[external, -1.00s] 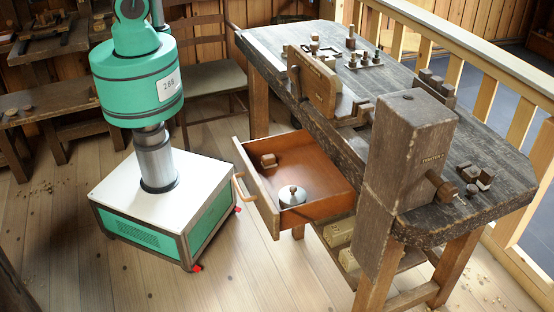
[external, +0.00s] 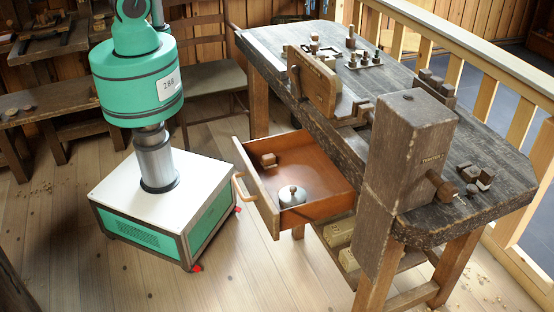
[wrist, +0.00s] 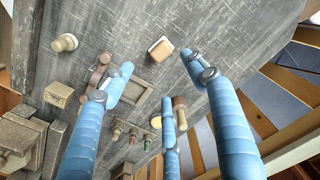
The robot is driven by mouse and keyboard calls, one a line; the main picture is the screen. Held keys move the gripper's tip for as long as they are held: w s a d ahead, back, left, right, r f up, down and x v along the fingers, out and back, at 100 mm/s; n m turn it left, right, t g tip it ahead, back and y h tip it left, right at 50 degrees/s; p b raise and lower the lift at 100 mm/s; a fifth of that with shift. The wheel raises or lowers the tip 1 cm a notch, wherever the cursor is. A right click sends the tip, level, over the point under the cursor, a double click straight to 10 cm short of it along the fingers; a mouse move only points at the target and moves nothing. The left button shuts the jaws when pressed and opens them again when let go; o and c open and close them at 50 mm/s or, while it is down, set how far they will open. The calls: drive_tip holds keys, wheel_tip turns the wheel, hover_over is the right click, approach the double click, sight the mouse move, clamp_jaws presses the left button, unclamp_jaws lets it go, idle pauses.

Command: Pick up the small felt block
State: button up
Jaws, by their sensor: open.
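In the wrist view, a small tan block (wrist: 160,50) with a pale, whitish side lies on the grey worn benchtop; it looks like the felt block, but I cannot be sure. My gripper (wrist: 158,68) has blue ribbed fingers spread open, with nothing between them. The block shows in the gap between the two outer fingertips, apart from them. A third blue finger shows lower in the middle. My gripper is out of frame in the external view, and I cannot pick out the felt block for certain there.
A pale knob-ended piece (wrist: 65,43) and a wooden block (wrist: 58,94) lie left of the fingers. Several small spools (wrist: 118,131) stand lower down. In the external view, the workbench (external: 270,44) has a vise (external: 312,82), and an open drawer (external: 318,166) holds a lidded round pot (external: 292,196).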

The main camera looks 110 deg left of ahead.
hover_over(315, 34)
drive_tip(key=f+b, duration=0.1)
drive_tip(key=f, duration=0.6)
drive_tip(key=shift+s, duration=0.2)
drive_tip(key=shift+f, duration=0.4)
drive_tip(key=shift+w+a+f+b, duration=0.1)
drive_tip(key=shift+f+b, duration=0.15)
drive_tip(key=shift+f, duration=1.05)
drive_tip(key=shift+w+f+b, duration=0.1)
drive_tip(key=shift+f+b, duration=0.15)
drive_tip(key=shift+f, duration=1.05)
drive_tip(key=c, duration=1.2)
